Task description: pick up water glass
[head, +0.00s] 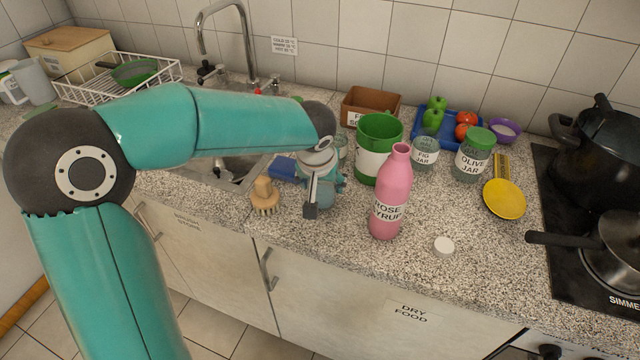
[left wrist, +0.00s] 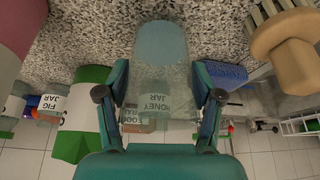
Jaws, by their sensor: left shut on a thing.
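The water glass (left wrist: 162,75) is clear with a pale bluish round end, and stands between the two fingers of my left gripper (left wrist: 160,92) in the left wrist view. My left gripper (head: 322,192) is shut on the glass, over the counter between the wooden brush and the pink bottle. In the head view the gripper hides most or all of the glass. I cannot tell whether the glass touches the counter. My right gripper is not in view.
The pink rose syrup bottle (head: 391,195) and green-and-white container (head: 378,150) are close on the right. A wooden brush (head: 265,196) and blue sponge (head: 283,168) are on the left. A honey jar (left wrist: 159,101) is behind the glass.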

